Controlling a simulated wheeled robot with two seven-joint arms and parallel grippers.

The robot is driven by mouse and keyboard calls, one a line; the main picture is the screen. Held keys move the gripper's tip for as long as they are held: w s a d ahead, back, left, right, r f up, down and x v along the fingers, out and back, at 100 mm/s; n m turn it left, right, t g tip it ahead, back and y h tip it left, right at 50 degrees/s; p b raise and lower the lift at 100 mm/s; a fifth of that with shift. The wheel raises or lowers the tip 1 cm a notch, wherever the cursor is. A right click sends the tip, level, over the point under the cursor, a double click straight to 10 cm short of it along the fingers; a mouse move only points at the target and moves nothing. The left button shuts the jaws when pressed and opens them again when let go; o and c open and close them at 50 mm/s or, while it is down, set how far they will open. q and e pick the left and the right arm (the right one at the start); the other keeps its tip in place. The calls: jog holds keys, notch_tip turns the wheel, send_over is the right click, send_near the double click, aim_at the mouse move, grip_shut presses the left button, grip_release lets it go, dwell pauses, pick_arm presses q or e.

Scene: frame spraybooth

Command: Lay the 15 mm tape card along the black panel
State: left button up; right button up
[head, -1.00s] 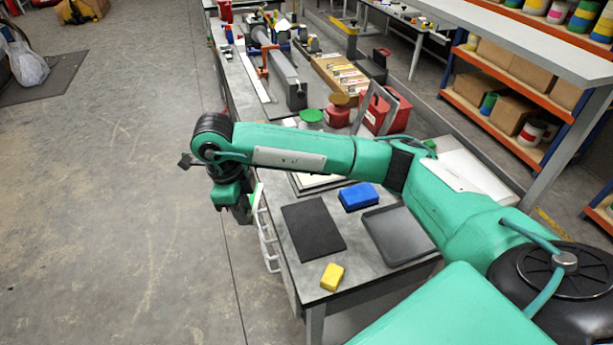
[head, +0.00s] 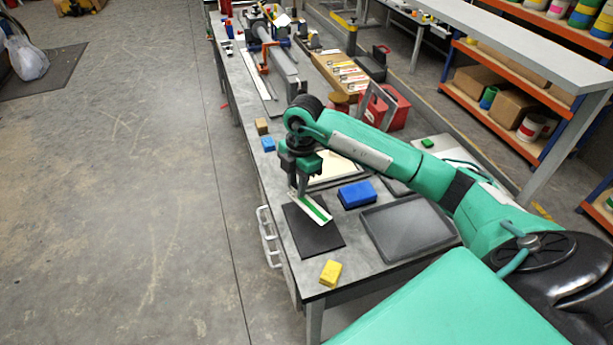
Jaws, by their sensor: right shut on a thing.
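The black panel (head: 312,236) lies flat near the front of the workbench. My right gripper (head: 296,188) is over its far edge, pointing down. It is shut on a white tape card with a green stripe (head: 316,210), taken to be the 15 mm card, though no print is readable. The card slants from the gripper toward the near right, over the far part of the panel. I cannot tell whether it touches the panel. The fingertips are partly hidden by the gripper body. My left gripper is out of view.
A blue block (head: 357,194) and a dark grey tray (head: 408,229) are right of the panel. A yellow block (head: 330,272) lies near the front edge. Small tan (head: 262,126) and blue (head: 268,144) blocks sit at the left edge. A red container (head: 388,108) stands farther back.

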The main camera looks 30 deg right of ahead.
aim_at(307, 196)
jog(key=d+f+m+b, duration=0.1)
jog(key=f+m+b, duration=0.1)
jog(key=f+m, duration=0.1)
jog(key=d+f+m+b, duration=0.1)
jog(key=f, duration=0.1)
jog(key=shift+s+d+f+t, duration=0.1)
jog(key=shift+s+d+t, duration=0.05)
jog(key=shift+d+t, duration=0.15)
jog(key=shift+f+b, duration=0.6)
jog(key=shift+f, duration=0.1)
jog(key=shift+d+r, duration=0.1)
dwell(0.4)
jog(key=shift+f, duration=0.75)
dwell(1.4)
